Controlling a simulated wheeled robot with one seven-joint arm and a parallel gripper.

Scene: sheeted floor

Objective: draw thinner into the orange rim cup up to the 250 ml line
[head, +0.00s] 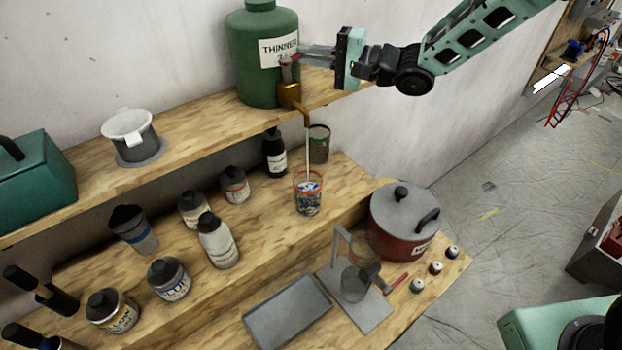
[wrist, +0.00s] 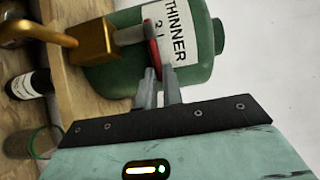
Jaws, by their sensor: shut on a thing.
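The green thinner jug (head: 246,62) stands on the upper shelf with its label facing out; it also shows in the wrist view (wrist: 112,78). Its brass tap (head: 289,95) has a spout bent down over the shelf edge. My gripper (head: 300,57) is shut on the red tap lever (wrist: 153,45). A thin pale stream (head: 308,152) runs from the spout into the orange rim cup (head: 308,203). The cup stands upright on the lower shelf, with blue, white and dark patterning. Its liquid level and the 250 ml line are too small to read.
A green-rimmed cup (head: 319,140) and a dark bottle (head: 274,158) stand behind the orange rim cup. Several bottles and jars fill the shelf's left. A red lidded pot (head: 400,225) and a metal stand (head: 372,308) are at the lower right.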

